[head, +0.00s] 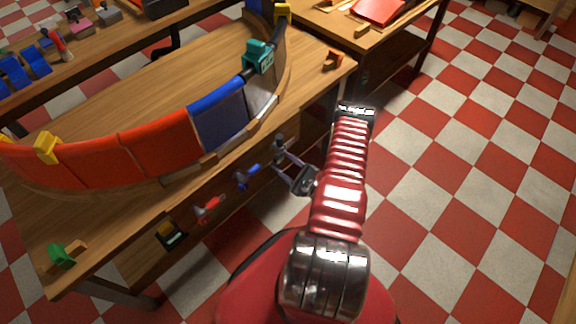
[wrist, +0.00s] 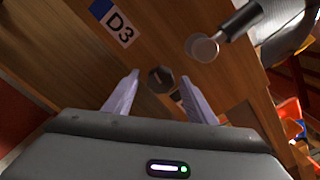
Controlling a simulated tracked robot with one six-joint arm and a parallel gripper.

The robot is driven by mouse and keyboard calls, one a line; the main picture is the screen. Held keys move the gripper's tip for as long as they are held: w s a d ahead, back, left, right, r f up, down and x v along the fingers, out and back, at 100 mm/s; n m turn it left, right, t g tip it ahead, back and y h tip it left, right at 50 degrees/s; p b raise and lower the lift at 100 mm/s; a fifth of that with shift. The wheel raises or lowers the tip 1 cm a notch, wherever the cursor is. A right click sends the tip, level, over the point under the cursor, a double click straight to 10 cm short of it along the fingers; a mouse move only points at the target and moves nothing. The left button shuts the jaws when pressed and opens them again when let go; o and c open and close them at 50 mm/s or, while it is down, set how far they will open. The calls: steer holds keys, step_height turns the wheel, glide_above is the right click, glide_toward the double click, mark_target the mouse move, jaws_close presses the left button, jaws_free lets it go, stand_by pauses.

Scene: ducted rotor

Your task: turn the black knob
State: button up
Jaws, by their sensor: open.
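The black knob (wrist: 160,80) shows in the wrist view as a dark, faceted piece on the wooden panel. In the head view, the black knob (head: 279,143) is on the bench front, partly hidden by a finger. My gripper (wrist: 158,76) is open, with a pale finger on either side of the knob in the wrist view. No contact shows, and I cannot tell how far the tips are from the panel. In the head view, my gripper (head: 281,160) reaches toward the bench front from the right.
A blue knob (head: 247,177) and a red knob (head: 208,208) are on the same bench front. A D3 label (wrist: 114,23) is above left of the black knob. The curved panel wall (head: 155,145) stands on the bench top. Checkered floor (head: 455,165) is open at right.

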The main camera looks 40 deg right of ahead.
steer(key=s, duration=1.3)
steer(key=shift+s+d, duration=0.2)
steer(key=shift+s, duration=0.2)
stand_by(0.5)
